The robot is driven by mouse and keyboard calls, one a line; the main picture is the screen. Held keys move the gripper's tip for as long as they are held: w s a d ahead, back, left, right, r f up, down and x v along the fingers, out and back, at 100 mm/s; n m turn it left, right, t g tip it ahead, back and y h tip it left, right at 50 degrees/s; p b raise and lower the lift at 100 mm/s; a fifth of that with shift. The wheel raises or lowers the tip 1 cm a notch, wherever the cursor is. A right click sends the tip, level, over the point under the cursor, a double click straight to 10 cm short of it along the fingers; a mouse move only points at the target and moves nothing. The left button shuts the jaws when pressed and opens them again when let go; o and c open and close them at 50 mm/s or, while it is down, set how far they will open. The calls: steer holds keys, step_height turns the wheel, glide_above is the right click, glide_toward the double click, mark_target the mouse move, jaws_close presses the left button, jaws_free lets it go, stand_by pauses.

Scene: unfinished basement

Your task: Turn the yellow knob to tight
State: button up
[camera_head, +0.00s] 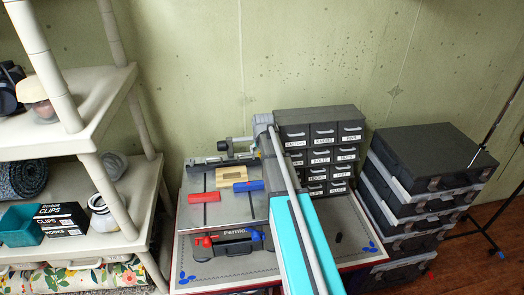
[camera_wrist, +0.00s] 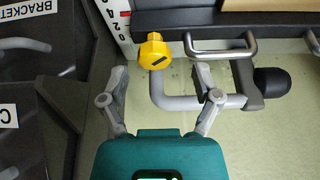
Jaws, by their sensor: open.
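The yellow knob (camera_wrist: 154,51) is at the upper middle of the wrist view. It is faceted, with a dark slanted mark on its face, and sits under a grey rail (camera_wrist: 196,33). Whether a fingertip touches the knob I cannot tell. A grey bent lever (camera_wrist: 185,103) with a black end runs behind the right finger. In the head view the knob cannot be made out, and my arm covers part of the machine (camera_head: 226,213).
A labelled drawer cabinet (camera_head: 322,112) stands behind and right of the machine. Red (camera_head: 204,198) and blue (camera_head: 249,186) blocks lie on the machine. Stacked dark cases (camera_head: 432,160) stand right; a shelf (camera_head: 98,100) stands left.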

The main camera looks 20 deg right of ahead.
steer(key=s+a+f, duration=0.1)
steer(key=s+a, duration=0.3)
steer(key=s+a+f+n+g+b, duration=0.1)
steer(key=s+a, duration=0.3)
steer(key=s+a+f+g+b, duration=0.1)
steer(key=s+a, duration=0.3)
steer(key=a, duration=0.1)
steer(key=shift+f+n+y, duration=0.15)
steer(key=shift+n+y, duration=0.15)
steer(key=shift+y, duration=0.1)
steer(key=s+a+f+n+g+b, duration=0.1)
steer(key=s+a+f+g+b, duration=0.1)
steer(key=s+a, duration=0.7)
steer(key=s, duration=0.4)
steer(key=shift+n, duration=0.4)
steer(key=c, duration=0.3)
steer(key=shift+c, duration=0.2)
steer(key=shift+d, duration=0.1)
